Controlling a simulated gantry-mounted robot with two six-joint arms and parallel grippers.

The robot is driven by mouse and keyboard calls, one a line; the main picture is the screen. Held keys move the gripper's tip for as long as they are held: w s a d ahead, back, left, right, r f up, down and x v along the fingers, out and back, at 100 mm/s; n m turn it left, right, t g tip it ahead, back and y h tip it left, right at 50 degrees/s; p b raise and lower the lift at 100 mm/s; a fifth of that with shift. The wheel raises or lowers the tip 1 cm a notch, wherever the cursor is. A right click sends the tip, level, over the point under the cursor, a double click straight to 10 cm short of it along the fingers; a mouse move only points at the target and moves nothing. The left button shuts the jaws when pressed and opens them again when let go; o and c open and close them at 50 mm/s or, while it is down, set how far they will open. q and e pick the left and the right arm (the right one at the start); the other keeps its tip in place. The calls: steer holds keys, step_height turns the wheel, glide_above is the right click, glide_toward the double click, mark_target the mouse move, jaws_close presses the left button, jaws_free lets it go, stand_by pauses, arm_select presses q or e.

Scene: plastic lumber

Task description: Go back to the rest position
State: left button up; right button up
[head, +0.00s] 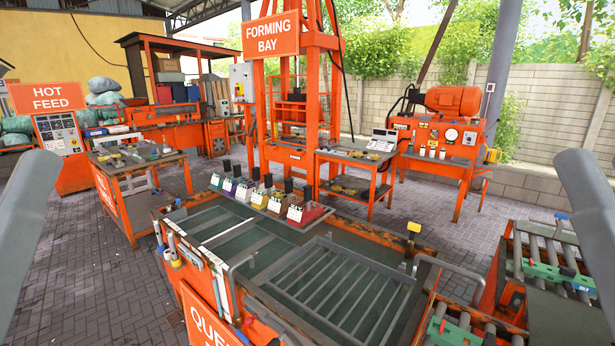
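Only a grey link of each of my arms shows, one at the left edge and one at the right edge of the head view. Both links stand tilted and apart from everything around them. Neither gripper is in the picture, so their fingers and anything in them are hidden. In front of me is the orange quench tank (203,312) with dark water and a grey slatted rack (335,290) in it. Its sign is partly cut off at the bottom edge.
Several tagged, black-topped pieces stand on a tray (318,215) at the tank's back edge. A roller conveyor (545,245) is at the right. The "Hot Feed" machine (60,140), a side table (130,160) and the "Forming Bay" press (310,100) stand farther back. Paved floor is open at the left.

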step_height(320, 180, up, 33)
steer(key=p, duration=3)
steer(key=shift+y, duration=0.3)
steer(key=shift+w, duration=0.1)
